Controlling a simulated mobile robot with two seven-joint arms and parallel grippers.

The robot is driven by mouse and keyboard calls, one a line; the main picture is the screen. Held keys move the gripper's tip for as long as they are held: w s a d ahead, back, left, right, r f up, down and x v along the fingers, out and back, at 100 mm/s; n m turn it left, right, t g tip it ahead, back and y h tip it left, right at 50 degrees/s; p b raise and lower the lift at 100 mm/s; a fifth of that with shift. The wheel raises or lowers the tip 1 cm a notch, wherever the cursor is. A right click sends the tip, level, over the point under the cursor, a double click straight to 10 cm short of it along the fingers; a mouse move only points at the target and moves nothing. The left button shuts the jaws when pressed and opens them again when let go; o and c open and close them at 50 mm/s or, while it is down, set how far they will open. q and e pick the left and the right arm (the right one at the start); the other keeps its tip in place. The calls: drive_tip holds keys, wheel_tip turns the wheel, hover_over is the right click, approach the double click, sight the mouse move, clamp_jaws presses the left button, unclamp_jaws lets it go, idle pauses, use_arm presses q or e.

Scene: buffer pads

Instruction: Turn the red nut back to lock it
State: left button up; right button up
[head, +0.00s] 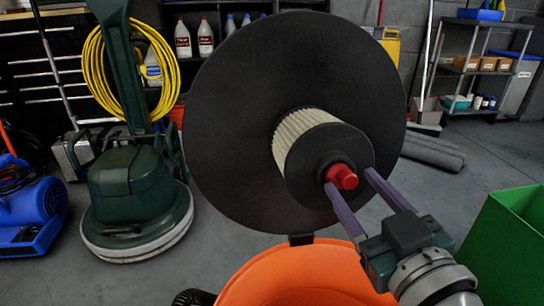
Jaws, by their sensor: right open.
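The red nut (343,177) sits at the centre of the black end cap (310,187) of a pale pleated filter (294,127). The filter stands out from a large black disc (235,100). My right gripper (350,179) comes in from the lower right. Its two purple fingers are apart, with the tips on either side of the nut. I cannot tell whether either finger touches it. My left gripper is not in view.
An orange container (290,270) lies below the disc. A green bin (500,240) stands at the right. A green floor machine (135,195) with a coiled yellow hose (92,75) and a blue blower (35,205) are at the left.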

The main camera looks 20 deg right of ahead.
drive_tip(key=shift+w, duration=0.15)
clamp_jaws()
idle(0.4)
